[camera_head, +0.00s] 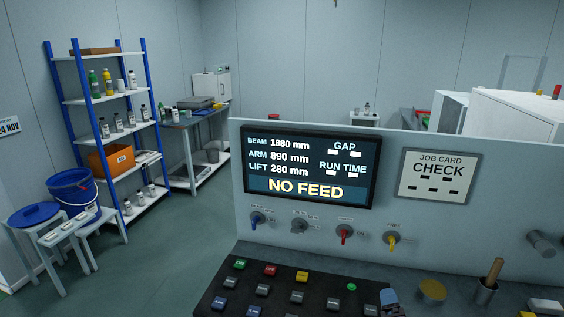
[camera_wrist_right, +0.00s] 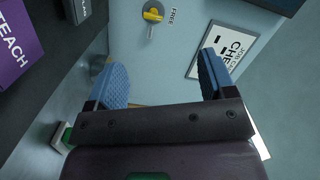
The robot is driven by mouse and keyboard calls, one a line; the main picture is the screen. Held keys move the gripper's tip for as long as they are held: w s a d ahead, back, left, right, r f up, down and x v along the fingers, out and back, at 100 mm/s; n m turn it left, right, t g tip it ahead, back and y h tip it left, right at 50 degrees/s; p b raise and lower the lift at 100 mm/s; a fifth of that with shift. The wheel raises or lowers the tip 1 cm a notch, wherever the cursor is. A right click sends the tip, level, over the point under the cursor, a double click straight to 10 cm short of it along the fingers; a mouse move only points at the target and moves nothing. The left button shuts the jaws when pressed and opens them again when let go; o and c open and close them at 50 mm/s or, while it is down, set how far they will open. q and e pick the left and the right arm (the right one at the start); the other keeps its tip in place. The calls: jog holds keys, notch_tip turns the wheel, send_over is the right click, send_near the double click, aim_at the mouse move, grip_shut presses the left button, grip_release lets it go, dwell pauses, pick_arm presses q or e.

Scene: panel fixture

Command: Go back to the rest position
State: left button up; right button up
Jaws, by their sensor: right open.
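My right gripper (camera_wrist_right: 162,78) shows in the right wrist view with its two blue pads wide apart and nothing between them. In the head view only a blue-grey bit of the right gripper (camera_head: 390,299) shows at the bottom edge, by the right end of the button panel (camera_head: 287,292). The upright panel (camera_head: 420,226) stands beyond it. The yellow switch (camera_head: 391,239) on that panel is apart from the gripper, and it also shows at the top of the right wrist view (camera_wrist_right: 153,14). My left gripper is not in view.
The screen (camera_head: 308,165) reads NO FEED. A job card (camera_head: 438,176) reads CHECK. Blue, dark and red switches sit left of the yellow one. Shelves (camera_head: 105,100) and open floor lie at left.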

jog(key=s+f+n+g+y, duration=0.1)
jog(key=s+f+n+g, duration=0.2)
jog(key=s+n, duration=0.5)
jog(key=s+f+n+g+y+b, duration=0.1)
jog(key=s+f+n, duration=0.5)
jog(key=s, duration=1.1)
jog(key=shift+d+n+g, duration=0.25)
jog(key=shift+n+g, duration=0.65)
jog(key=shift+n, duration=0.1)
